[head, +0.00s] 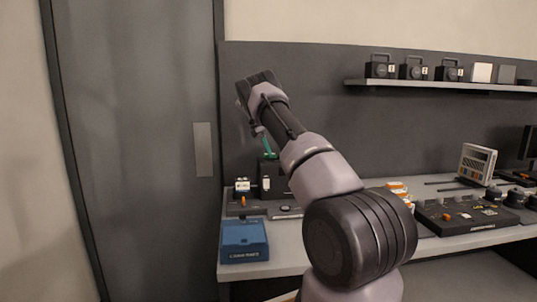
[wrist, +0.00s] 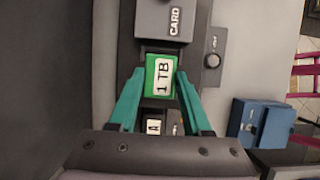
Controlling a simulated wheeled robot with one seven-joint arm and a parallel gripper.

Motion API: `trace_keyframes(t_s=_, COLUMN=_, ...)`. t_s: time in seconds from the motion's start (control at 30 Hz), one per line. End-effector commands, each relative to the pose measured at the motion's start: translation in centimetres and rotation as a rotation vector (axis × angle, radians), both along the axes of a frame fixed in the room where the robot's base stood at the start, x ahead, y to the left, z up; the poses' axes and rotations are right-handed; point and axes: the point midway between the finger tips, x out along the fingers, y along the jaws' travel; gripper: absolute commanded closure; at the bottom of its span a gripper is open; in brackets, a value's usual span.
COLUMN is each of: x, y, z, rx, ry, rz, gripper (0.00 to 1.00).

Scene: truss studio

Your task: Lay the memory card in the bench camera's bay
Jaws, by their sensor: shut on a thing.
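The memory card (wrist: 160,78) is green with a white "1 TB" label. In the wrist view it is between the two teal fingers of my gripper (wrist: 160,80), which is shut on it. The bench camera (wrist: 165,18) is a grey body marked "CARD" at the top of the wrist view. The card is over a dark recess just below that marked part; I cannot tell whether it touches the floor of it. In the head view my gripper (head: 268,150) points down at the dark bench camera (head: 270,178). The card cannot be made out there.
A blue box (head: 244,240) stands at the bench's front left; it also shows in the wrist view (wrist: 262,122). A small device with an orange knob (head: 243,201) is behind it. A control panel (head: 465,217) lies to the right. A shelf (head: 440,86) holds several small cameras.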

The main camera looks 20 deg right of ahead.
Motion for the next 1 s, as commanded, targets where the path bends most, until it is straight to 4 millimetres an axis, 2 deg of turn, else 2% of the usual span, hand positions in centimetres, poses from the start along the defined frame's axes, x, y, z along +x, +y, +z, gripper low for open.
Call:
trace_keyframes(t_s=0.1, x=0.0, y=0.0, z=-1.1, rx=0.0, ry=0.001, rz=-0.001, gripper=1.0)
trace_keyframes(t_s=0.4, x=0.0, y=0.0, z=-1.3, rx=0.0, ry=0.0, rz=-0.001, gripper=1.0)
trace_keyframes(t_s=0.43, x=0.0, y=0.0, z=-1.3, rx=0.001, ry=-0.001, rz=-0.001, gripper=0.44)
trace_keyframes(t_s=0.5, x=0.0, y=0.0, z=-1.3, rx=0.0, ry=0.0, rz=-0.001, gripper=0.21)
trace_keyframes(t_s=0.83, x=0.0, y=0.0, z=-1.1, rx=0.0, ry=-0.001, rz=-0.002, gripper=0.21)
trace_keyframes(t_s=1.0, x=0.2, y=0.6, z=0.6, rx=-0.001, ry=-0.003, rz=0.0, gripper=0.21)
